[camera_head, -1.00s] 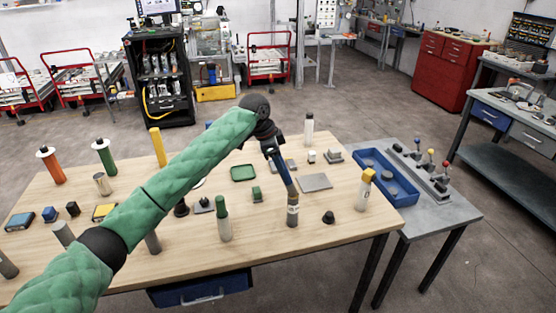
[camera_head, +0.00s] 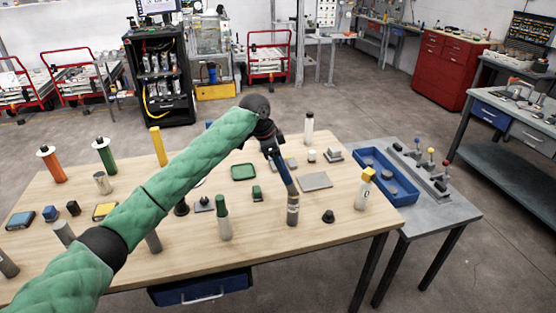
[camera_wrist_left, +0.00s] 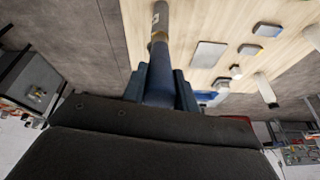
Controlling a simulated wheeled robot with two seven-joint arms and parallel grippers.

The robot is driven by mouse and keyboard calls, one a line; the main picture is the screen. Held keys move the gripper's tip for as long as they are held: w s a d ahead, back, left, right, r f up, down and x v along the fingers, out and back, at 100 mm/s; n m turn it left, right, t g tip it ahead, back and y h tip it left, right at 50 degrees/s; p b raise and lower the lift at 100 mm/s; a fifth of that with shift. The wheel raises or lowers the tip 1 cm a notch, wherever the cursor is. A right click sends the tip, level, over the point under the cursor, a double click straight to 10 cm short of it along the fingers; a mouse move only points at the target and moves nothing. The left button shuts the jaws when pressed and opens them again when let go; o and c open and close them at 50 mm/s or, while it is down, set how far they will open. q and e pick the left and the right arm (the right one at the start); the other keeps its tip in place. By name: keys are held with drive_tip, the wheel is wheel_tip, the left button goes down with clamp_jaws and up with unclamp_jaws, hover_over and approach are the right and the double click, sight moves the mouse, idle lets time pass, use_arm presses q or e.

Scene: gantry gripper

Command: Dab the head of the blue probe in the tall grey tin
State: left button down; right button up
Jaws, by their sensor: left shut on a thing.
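My left gripper (camera_head: 272,149) is shut on the blue probe (camera_head: 283,173), above the right half of the table. In the left wrist view the blue probe (camera_wrist_left: 160,72) runs away from between the fingers. The probe slants down to a tall grey tin (camera_head: 292,212) standing upright on the table. In the left wrist view the grey tin (camera_wrist_left: 160,18) lies in line beyond the probe. The probe's head is not visible; I cannot tell how deep it sits in the tin. My right gripper is not in view.
A green-topped cylinder (camera_head: 223,220) stands left of the tin. A small black knob (camera_head: 328,216) and a yellow-topped cylinder (camera_head: 364,189) stand to its right. A flat grey plate (camera_head: 315,181) lies behind. A blue tray (camera_head: 401,194) is on the right side table.

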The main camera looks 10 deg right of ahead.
use_arm(q)
drive_tip(key=shift+f, duration=0.1)
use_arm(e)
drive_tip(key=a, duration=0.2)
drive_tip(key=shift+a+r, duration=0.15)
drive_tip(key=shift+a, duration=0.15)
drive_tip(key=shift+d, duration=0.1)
use_arm(q)
drive_tip(key=shift+r+p, duration=0.9)
drive_tip(key=shift+r, duration=0.05)
drive_tip(key=shift+r+p, duration=1.65)
drive_tip(key=shift+r, duration=0.95)
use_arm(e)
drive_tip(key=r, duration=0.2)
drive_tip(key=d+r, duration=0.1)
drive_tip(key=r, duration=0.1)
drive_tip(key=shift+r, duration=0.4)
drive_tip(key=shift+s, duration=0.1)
